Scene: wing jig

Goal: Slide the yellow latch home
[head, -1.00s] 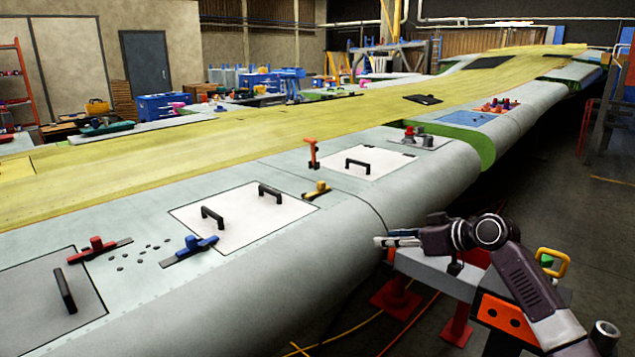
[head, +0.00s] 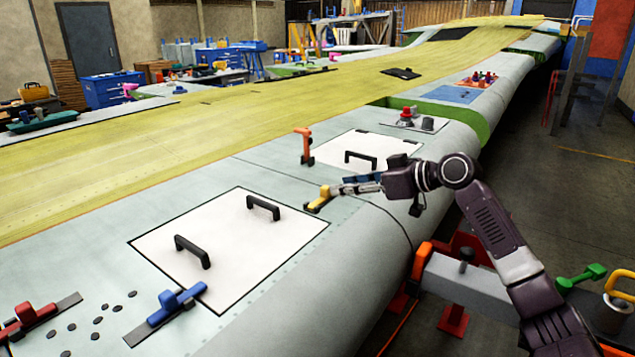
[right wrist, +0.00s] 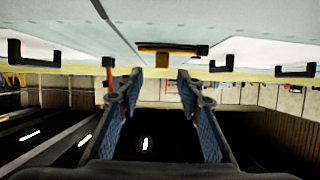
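The yellow latch (head: 319,199) sits on the grey wing skin beside the white panel with two black handles. In the right wrist view the latch (right wrist: 167,48), with a black bar and a dark end knob, lies beyond my fingertips, roughly centred between them. My right gripper (head: 347,188) comes in from the right, just right of the latch in the head view. In the right wrist view my right gripper (right wrist: 156,82) has its two fingers apart with nothing between them. Whether a fingertip touches the latch is unclear. My left gripper is out of view.
An orange post clamp (head: 304,147) stands behind the latch. The white panel (head: 225,270) has upright black handles. A blue latch (head: 170,303) and a red latch (head: 32,318) are at the lower left. Another handled panel (head: 345,147) is farther along. The wing edge curves down at right.

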